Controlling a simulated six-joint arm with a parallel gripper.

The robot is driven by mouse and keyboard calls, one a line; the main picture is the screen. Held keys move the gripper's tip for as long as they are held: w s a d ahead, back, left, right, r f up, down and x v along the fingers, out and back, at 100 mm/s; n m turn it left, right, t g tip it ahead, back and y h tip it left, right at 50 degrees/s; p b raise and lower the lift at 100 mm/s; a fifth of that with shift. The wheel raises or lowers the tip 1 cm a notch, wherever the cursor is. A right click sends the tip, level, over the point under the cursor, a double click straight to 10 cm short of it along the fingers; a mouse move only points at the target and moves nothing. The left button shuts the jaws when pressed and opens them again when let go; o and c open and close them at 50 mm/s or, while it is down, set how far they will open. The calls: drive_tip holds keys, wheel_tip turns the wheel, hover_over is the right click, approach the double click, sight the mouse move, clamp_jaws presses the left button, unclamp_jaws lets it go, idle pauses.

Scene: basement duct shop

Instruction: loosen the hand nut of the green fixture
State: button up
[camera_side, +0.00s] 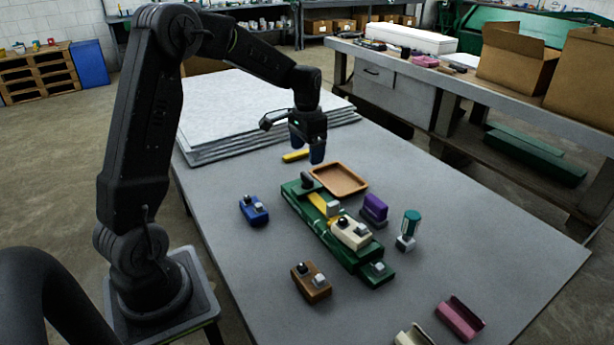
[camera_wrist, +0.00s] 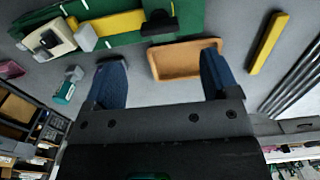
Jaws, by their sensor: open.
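The long green fixture (camera_side: 330,237) lies on the grey table, with a yellow strip (camera_side: 323,205) along its top. A black knob-like part (camera_side: 307,180), which may be the hand nut, stands at its far end; it also shows in the wrist view (camera_wrist: 160,22). A cream block (camera_side: 352,232) with a dark knob sits on the fixture's nearer half. My gripper (camera_side: 308,155) hangs above the table beyond the fixture's far end, fingers down. In the wrist view my gripper (camera_wrist: 160,70) has its blue fingers wide apart with nothing between them.
An orange-brown tray (camera_side: 340,179) lies beside the fixture's far end. A yellow bar (camera_side: 295,156) lies beyond it. Blue (camera_side: 253,210), brown (camera_side: 311,283) and purple (camera_side: 374,208) blocks and a green-topped part (camera_side: 410,225) surround the fixture. Stacked sheets (camera_side: 250,115) cover the table's back.

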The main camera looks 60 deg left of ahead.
sight(307, 176)
wheel_tip(307, 176, down, 8)
drive_tip(key=shift+f, duration=0.2)
drive_tip(key=c, duration=0.9)
